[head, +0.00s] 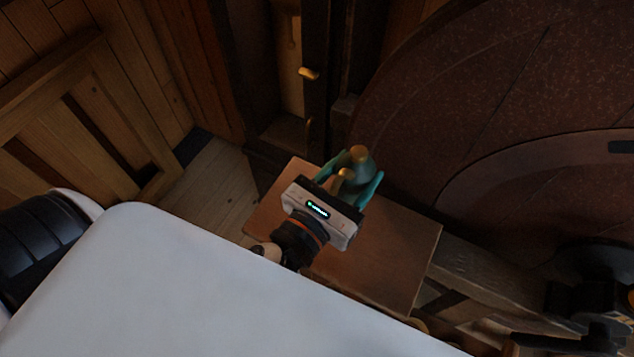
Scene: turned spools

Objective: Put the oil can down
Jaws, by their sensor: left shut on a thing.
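My left gripper (357,175) is over the far part of a small wooden table top (393,262). Its two teal fingers are shut on a brass-coloured oil can (361,157). The can's rounded top shows between and beyond the fingers; the gripper's body hides its lower part. I cannot tell whether the can's base touches the wood or hangs a little above it. My right gripper is not in view.
The near right part of the table top is bare. A large dark reddish wheel or disc (480,110) stands close behind it on the right. A slatted wooden railing (95,110) stands at the left, with plank floor (215,185) between.

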